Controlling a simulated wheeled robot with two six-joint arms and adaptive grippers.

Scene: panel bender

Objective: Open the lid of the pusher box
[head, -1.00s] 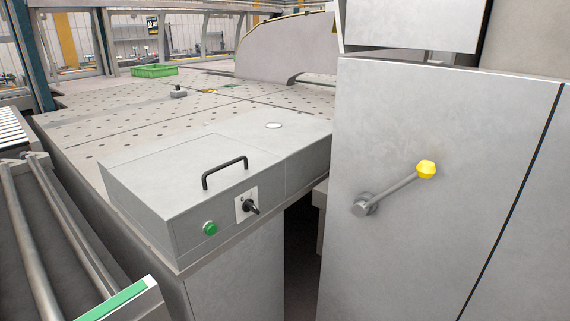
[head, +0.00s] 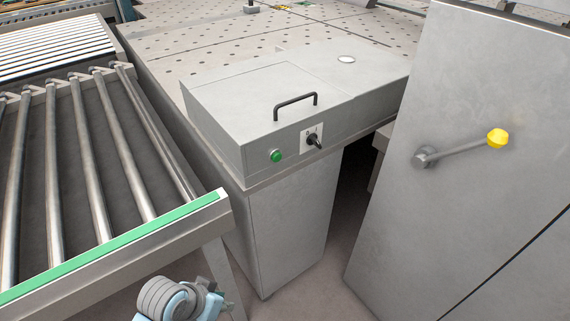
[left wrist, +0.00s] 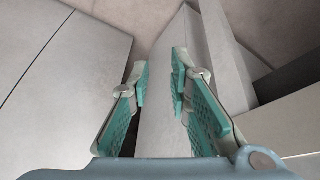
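The pusher box (head: 225,115) is a grey metal box at the corner of the perforated table. Its flat lid (head: 250,90) is closed and carries a black bar handle (head: 296,101). A green button (head: 276,156) and a black rotary switch (head: 314,140) sit on its front face. My left gripper (head: 212,288) is low at the bottom of the head view, in front of and well below the box, touching nothing. In the left wrist view its teal-padded fingers (left wrist: 160,78) stand apart with nothing between them. My right gripper is not in view.
A roller conveyor (head: 75,170) with a green-edged frame stands left of the box. A grey cabinet (head: 460,210) with a yellow-knobbed lever (head: 458,150) stands to the right. A narrow gap separates the cabinet from the pedestal (head: 290,230) under the box.

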